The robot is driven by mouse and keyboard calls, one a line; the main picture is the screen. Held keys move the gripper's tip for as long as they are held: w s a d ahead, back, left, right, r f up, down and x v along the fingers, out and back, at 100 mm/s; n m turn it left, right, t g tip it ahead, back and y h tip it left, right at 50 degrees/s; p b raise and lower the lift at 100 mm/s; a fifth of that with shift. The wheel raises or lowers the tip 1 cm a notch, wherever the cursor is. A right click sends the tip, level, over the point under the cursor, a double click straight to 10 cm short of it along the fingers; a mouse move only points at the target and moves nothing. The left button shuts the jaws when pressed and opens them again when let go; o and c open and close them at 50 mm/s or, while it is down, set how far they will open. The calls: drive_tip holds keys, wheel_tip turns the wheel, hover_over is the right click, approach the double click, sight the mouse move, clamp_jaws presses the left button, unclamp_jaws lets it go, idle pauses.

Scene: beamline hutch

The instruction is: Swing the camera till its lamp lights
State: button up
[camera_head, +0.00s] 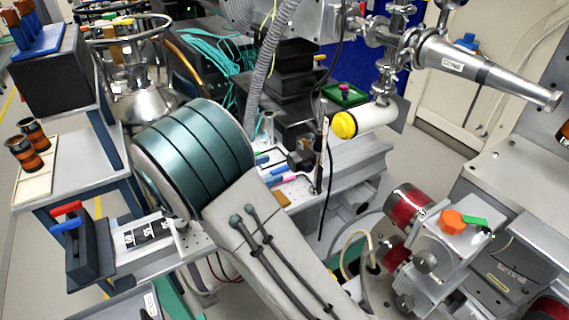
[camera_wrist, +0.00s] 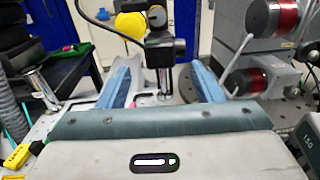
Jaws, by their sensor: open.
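My gripper (camera_wrist: 164,84) is open in the wrist view, with its two blue fingers spread wide and nothing held between them. A small black boxy device on a post (camera_wrist: 164,52), which looks like the camera, stands beyond the fingertips, in line with the gap. It appears apart from both fingers. In the head view a small black block (camera_head: 300,160) on the bench may be the same device; I cannot tell for sure. No lit lamp shows on it in either view. My gripper is hidden behind my arm in the head view.
A white tube with a yellow cap (camera_head: 344,125) projects close by; the cap also shows in the wrist view (camera_wrist: 131,24). Red-banded cylinders (camera_head: 408,202) and grey machinery stand at right. A metal cone (camera_head: 480,68) hangs above. A grey corrugated hose (camera_head: 268,65) runs down behind.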

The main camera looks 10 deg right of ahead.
sight(290, 163)
drive_tip(key=shift+x, duration=2.6)
clamp_jaws()
